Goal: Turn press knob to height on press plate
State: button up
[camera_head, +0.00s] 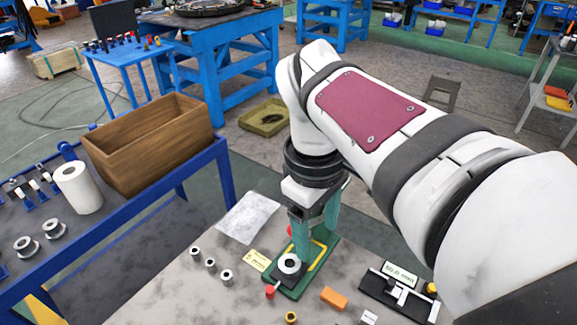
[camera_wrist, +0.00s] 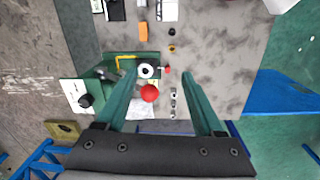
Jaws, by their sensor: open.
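The green press base (camera_head: 292,289) stands on the grey table, and it also shows in the wrist view (camera_wrist: 120,58). A white ring-shaped part (camera_head: 289,263) with a dark centre sits on a dark plate (camera_head: 283,274) on this base. A red ball (camera_wrist: 149,92) shows beside the ring (camera_wrist: 146,71) in the wrist view. A smaller red knob (camera_head: 270,291) is at the base's near edge. I cannot tell which red part is the press knob. My gripper (camera_wrist: 145,75) is open above the press, its green fingers apart on either side. The fingers partly hide the press in the head view.
Several small grey cylinders (camera_head: 211,265) and a yellow card (camera_head: 257,260) lie left of the press. An orange block (camera_head: 334,298) and a black fixture (camera_head: 397,293) lie right. A wooden box (camera_head: 150,146) stands on the blue-framed bench at left.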

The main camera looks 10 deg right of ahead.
jog(key=s+a+f+m+y, duration=0.2)
jog(key=s+f+m, duration=0.5)
jog(key=s+m, duration=0.2)
jog(key=shift+s+f+m, duration=0.15)
jog(key=shift+s+m, duration=0.15)
jog(key=shift+s, duration=0.85)
jog(key=s+f+m, duration=0.1)
jog(key=s, duration=0.1)
jog(key=s+a+f+m, duration=0.1)
jog(key=f+m, duration=0.1)
jog(key=shift+s+m+y, duration=0.3)
jog(key=shift+s+y, duration=0.1)
